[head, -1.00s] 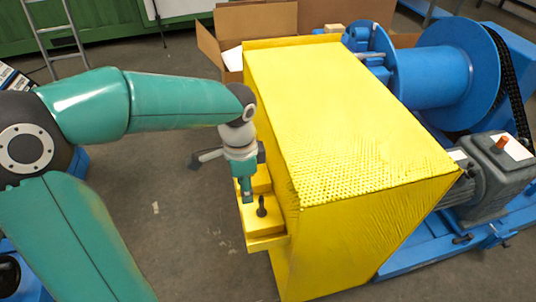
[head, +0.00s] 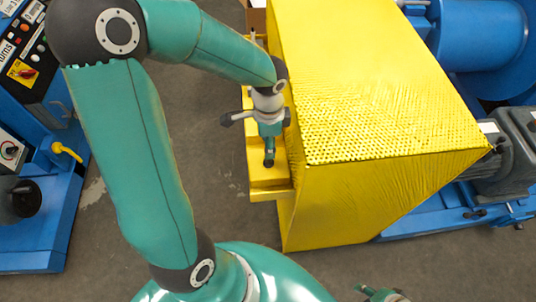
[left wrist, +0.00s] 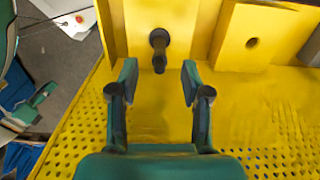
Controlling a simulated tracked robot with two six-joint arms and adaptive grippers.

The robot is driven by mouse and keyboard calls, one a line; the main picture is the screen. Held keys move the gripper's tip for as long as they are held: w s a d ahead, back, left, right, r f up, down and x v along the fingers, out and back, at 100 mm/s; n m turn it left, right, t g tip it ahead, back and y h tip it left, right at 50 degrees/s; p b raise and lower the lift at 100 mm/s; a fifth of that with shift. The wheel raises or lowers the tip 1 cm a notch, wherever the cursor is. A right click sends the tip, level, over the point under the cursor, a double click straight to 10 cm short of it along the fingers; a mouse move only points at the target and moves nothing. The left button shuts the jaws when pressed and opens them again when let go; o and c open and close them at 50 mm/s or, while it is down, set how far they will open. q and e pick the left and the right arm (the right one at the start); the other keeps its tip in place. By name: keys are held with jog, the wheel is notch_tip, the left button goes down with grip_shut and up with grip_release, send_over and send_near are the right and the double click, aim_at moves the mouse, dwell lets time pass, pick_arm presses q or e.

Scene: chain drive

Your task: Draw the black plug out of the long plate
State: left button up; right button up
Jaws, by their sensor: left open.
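The black plug (left wrist: 159,45) stands up from a yellow plate (left wrist: 190,15) in the left wrist view, with its round head toward the camera. This looks like the long plate, on the left side of the large yellow housing. My left gripper (left wrist: 160,80) is open, its two fingers apart to either side of the plug's line, just short of it. Nothing is between the fingers. In the head view my left gripper (head: 268,150) hangs over the yellow ledge (head: 270,186) and I cannot separate the plug from it. A teal and dark part at the bottom edge looks like my right gripper (head: 382,294).
The yellow housing (head: 365,110) with a perforated top rises close on the right of my left gripper. A blue machine (head: 485,35) and a grey motor (head: 500,150) stand beyond it. A blue control cabinet (head: 35,200) is at the left. Floor between is clear.

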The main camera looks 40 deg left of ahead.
pick_arm(q)
notch_tip(320, 180, down, 7)
jog(key=shift+r+b, duration=0.15)
jog(key=shift+b, duration=0.3)
grip_shut()
